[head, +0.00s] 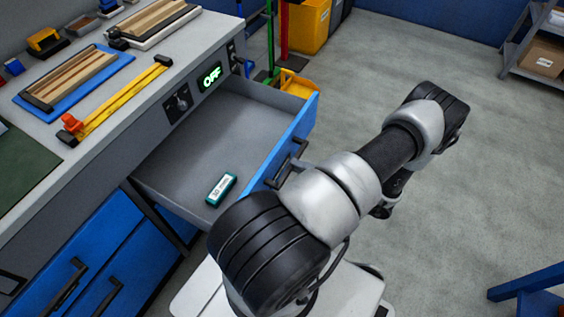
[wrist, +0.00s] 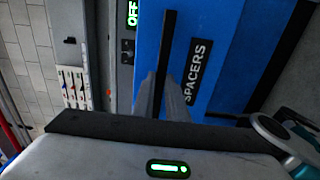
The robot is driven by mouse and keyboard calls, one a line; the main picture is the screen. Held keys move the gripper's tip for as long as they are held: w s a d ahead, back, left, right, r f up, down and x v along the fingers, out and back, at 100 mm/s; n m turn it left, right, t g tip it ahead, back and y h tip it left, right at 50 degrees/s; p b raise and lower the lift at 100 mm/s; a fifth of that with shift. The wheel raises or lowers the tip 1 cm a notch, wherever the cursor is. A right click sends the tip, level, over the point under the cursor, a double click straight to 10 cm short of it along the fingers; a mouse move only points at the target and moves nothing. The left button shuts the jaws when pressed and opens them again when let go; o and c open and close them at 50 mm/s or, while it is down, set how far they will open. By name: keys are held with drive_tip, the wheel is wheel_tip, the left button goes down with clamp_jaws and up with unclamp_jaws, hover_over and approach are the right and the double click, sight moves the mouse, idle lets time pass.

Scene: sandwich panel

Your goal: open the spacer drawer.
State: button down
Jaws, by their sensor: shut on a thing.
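The spacer drawer (head: 235,125) stands pulled out from the grey workbench, its blue front facing my arm. A small teal box with a white label (head: 221,188) lies inside on the grey drawer floor. In the wrist view, the blue front (wrist: 225,70) bears a black SPACERS label (wrist: 197,70). My gripper (wrist: 164,100) is shut on the upright-looking black drawer handle (wrist: 167,45). The handle also shows partly in the head view (head: 292,162), where my arm hides the gripper.
Wood strips on a blue tray (head: 70,82), a yellow clamp bar (head: 120,100) and other tools lie on the benchtop. A lit OFF sign (head: 211,76) is on the bench front. Yellow bins (head: 308,25) stand beyond the drawer.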

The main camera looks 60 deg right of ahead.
drive_tip(key=shift+s+d+b, duration=0.15)
drive_tip(key=shift+s+b, duration=0.15)
drive_tip(key=shift+s, duration=0.9)
drive_tip(key=shift+s+d+b, duration=0.1)
drive_tip(key=shift+s+b, duration=0.15)
drive_tip(key=shift+s, duration=0.9)
drive_tip(key=c, duration=1.8)
unclamp_jaws()
drive_tip(key=shift+o, duration=0.2)
drive_tip(key=s+d, duration=0.1)
drive_tip(key=s, duration=1.6)
drive_tip(key=shift+s+d, duration=0.15)
